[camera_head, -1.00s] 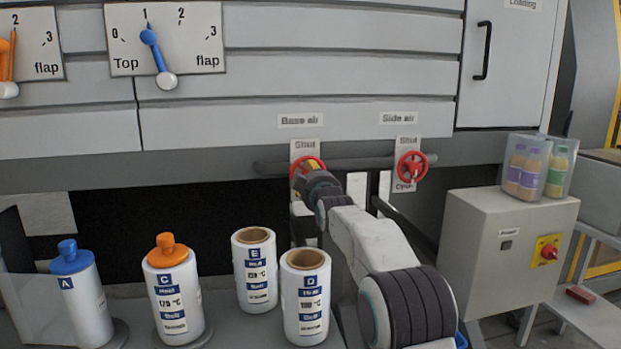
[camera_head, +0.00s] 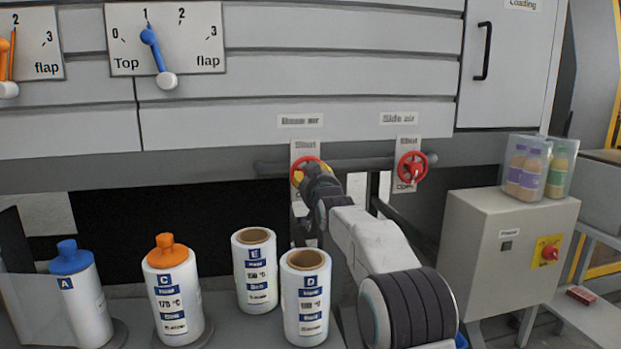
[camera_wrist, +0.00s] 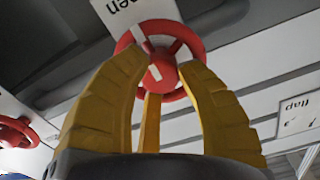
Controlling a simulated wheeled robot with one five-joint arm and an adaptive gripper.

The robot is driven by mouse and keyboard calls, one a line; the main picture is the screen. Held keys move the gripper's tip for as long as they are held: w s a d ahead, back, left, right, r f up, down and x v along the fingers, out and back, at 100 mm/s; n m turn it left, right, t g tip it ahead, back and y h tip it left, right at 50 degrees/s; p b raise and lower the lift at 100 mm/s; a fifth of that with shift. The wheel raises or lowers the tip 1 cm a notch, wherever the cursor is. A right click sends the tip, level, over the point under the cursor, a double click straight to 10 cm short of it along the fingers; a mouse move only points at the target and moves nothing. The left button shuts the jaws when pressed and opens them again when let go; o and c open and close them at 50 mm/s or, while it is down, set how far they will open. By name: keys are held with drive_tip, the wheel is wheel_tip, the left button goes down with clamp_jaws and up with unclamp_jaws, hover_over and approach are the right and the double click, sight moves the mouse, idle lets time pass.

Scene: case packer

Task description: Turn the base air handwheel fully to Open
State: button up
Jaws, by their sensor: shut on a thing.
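The red base air handwheel (camera_head: 303,162) sits below the "Base air" label, under a plate reading "Shut" at its top. My gripper (camera_wrist: 160,76) is shut on this wheel, its yellow fingers around the red rim and hub. The wheel also shows in the wrist view (camera_wrist: 184,32), with a white mark on its hub and rim. A white plate behind it shows the letters "pen". In the head view my wrist hides most of the wheel and the lower plate, so the wheel's exact setting cannot be read there.
The red side air handwheel (camera_head: 411,168) is to the right on the same pipe. White canisters D (camera_head: 305,300) and E (camera_head: 255,272) and bottles C (camera_head: 173,298) and A (camera_head: 80,300) stand at the front left. A grey cabinet (camera_head: 480,250) stands right.

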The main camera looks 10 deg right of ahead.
drive_tip(key=shift+a+r+m, duration=0.1)
drive_tip(key=shift+r+m, duration=0.2)
drive_tip(key=shift+r, duration=0.25)
drive_tip(key=o, duration=1.1)
drive_tip(key=shift+f, duration=0.15)
drive_tip(key=shift+o, duration=0.5)
drive_tip(key=shift+f, duration=0.2)
drive_tip(key=shift+s, duration=0.15)
drive_tip(key=s, duration=1.1)
drive_tip(key=shift+s, duration=0.35)
drive_tip(key=shift+r, duration=0.1)
